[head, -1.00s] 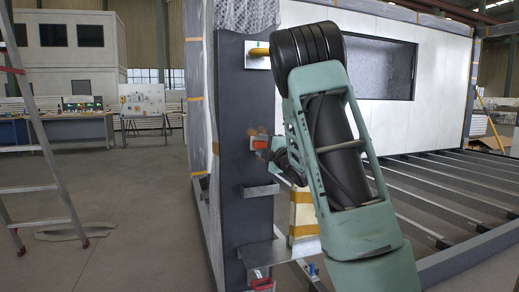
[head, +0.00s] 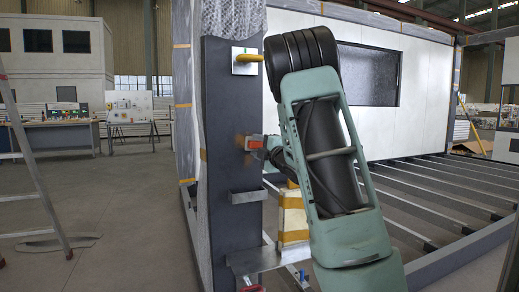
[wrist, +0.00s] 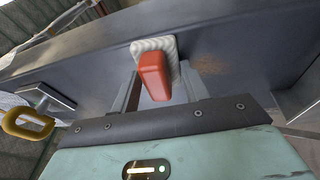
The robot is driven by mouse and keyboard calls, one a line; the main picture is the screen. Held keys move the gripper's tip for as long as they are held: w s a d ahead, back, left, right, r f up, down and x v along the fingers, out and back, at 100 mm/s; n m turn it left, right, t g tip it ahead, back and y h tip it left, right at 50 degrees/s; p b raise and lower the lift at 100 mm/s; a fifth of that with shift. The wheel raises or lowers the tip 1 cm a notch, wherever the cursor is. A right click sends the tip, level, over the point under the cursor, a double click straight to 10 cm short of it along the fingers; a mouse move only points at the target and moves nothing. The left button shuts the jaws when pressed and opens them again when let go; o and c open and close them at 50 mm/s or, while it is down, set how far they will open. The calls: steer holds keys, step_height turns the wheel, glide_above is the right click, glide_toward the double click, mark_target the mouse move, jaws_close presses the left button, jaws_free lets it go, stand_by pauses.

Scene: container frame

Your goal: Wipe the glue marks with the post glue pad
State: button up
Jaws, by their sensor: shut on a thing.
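The post glue pad has a red handle (wrist: 155,76) and a pale ribbed pad face (wrist: 168,46). My gripper (wrist: 160,90) is shut on the red handle, one finger on each side. The pad face is against or very close to the dark post (head: 222,160); contact is hard to tell. A brownish glue mark (wrist: 212,66) shows on the post to the right of the pad in the wrist view. A brown patch (head: 239,141) also shows just left of the red handle in the head view. Any mark under the pad is hidden.
A yellow handle (head: 249,57) on a pale plate is fixed higher on the post. A small grey holder (head: 247,196) sits below the pad, with a metal shelf (head: 255,258) lower down. Floor beams lie to the right; a ladder (head: 40,180) stands left.

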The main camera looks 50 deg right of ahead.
mark_target(231, 144)
steer(key=shift+w+a+b, duration=0.35)
steer(key=shift+w+a, duration=0.35)
steer(key=shift+a, duration=0.4)
steer(key=shift+w+a+b, duration=0.4)
steer(key=shift+w+a, duration=0.25)
steer(key=shift+a, duration=0.4)
steer(key=shift+w+a+b, duration=0.35)
steer(key=shift+w+a, duration=0.35)
steer(key=shift+a, duration=0.4)
steer(key=shift+s, duration=0.1)
steer(key=shift+s+a+b, duration=0.3)
steer(key=shift+s+a, duration=0.2)
steer(key=shift+s, duration=0.35)
steer(key=shift+s+a+b, duration=0.35)
steer(key=shift+s+a, duration=0.15)
steer(key=shift+s, duration=0.35)
steer(key=shift+s+a+b, duration=0.3)
steer(key=shift+s+a, duration=0.2)
steer(key=shift+s, duration=0.35)
steer(key=shift+s+a+b, duration=0.25)
steer(key=shift+s+a, duration=0.15)
steer(key=shift+s, duration=0.25)
steer(key=shift+s+a+b, duration=0.25)
steer(key=shift+s+a, duration=0.1)
steer(key=shift+s, duration=0.3)
steer(key=shift+w+f, duration=0.1)
